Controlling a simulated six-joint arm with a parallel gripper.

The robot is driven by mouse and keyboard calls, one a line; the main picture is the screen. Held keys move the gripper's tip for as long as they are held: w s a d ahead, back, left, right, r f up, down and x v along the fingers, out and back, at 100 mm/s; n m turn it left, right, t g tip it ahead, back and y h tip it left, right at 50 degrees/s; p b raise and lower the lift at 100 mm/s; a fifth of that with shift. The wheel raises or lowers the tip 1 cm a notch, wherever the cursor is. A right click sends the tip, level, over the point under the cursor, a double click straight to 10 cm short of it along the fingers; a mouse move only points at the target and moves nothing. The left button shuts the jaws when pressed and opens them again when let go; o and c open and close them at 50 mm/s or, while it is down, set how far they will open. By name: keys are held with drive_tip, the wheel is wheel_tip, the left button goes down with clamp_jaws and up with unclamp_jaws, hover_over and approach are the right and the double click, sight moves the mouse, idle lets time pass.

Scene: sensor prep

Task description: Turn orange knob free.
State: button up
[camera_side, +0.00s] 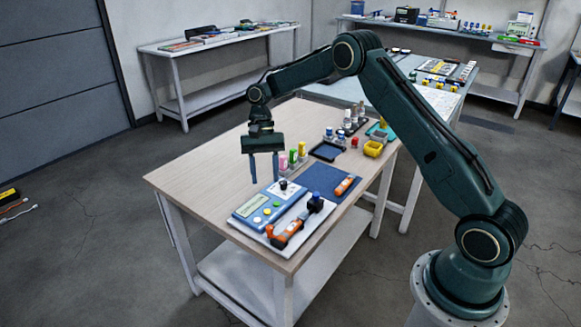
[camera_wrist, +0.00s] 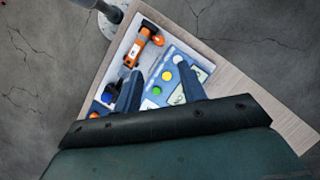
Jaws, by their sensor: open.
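The orange knob (camera_side: 269,231) sits at the near left end of an orange-and-black sensor body (camera_side: 288,236), which lies on a white tray (camera_side: 262,243). In the wrist view the knob (camera_wrist: 158,41) shows as a small orange piece beside the sensor body (camera_wrist: 138,48). My gripper (camera_side: 265,181) is open and empty, pointing down above the table behind the tray, apart from the knob. In the wrist view its two fingers (camera_wrist: 159,68) are spread, with the knob beyond their tips. A blue knob (camera_side: 315,201) on a dark mount stands at the sensor's other end.
A blue meter (camera_side: 250,209) with a display and yellow and green buttons lies beside the sensor. A blue mat (camera_side: 318,176) holds another orange tool (camera_side: 345,185). Several coloured bottles (camera_side: 293,157), a black tray (camera_side: 326,151) and a yellow bin (camera_side: 373,149) stand farther back. The table's left part is clear.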

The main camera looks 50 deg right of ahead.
sight(269, 226)
drive_tip(key=x, duration=1.3)
drive_tip(key=shift+s+f, duration=0.1)
clamp_jaws()
